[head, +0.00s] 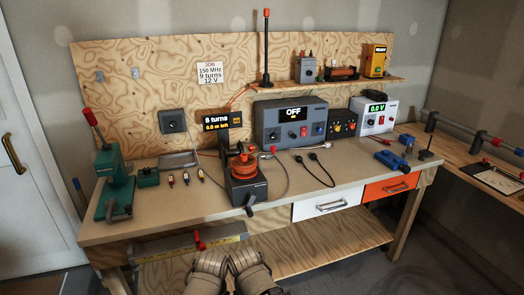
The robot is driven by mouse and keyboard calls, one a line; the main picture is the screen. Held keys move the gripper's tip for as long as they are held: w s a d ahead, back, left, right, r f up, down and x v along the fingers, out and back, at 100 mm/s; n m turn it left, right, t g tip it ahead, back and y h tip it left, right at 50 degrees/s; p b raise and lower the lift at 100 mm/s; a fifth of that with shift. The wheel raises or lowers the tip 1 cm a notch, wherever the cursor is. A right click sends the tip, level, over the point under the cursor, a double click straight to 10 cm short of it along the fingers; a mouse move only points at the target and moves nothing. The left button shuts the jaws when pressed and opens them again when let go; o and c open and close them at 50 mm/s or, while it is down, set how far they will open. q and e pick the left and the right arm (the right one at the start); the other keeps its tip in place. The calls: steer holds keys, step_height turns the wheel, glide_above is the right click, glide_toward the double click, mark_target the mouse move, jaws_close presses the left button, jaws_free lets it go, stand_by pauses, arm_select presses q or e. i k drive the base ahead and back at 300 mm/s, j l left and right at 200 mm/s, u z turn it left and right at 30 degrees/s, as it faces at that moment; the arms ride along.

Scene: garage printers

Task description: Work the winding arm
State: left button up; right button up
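A winder with a dark box base (246,190) stands near the front middle of the bench, with an orange coil (243,166) on top. The job note (209,73) on the back board reads 150 MHz, 9 turns, 12 V. My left gripper (211,258) and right gripper (243,258) are side by side below the bench's front edge, apart from the winder. Their fingers are not clear, and I see nothing held.
A green press (115,185) stands at the left end of the bench (330,180). A grey unit (290,122) reading "OFF" and a white supply (375,113) reading "0.0 V" stand behind. Black cables (315,165) lie right of the winder. A red-knobbed lever (199,240) is below the front edge.

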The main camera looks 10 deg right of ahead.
mark_target(273, 147)
steer(key=i+l+z, duration=0.15)
steer(key=i+z, duration=0.25)
steer(key=i+l+z, duration=0.1)
steer(key=i+z, duration=0.25)
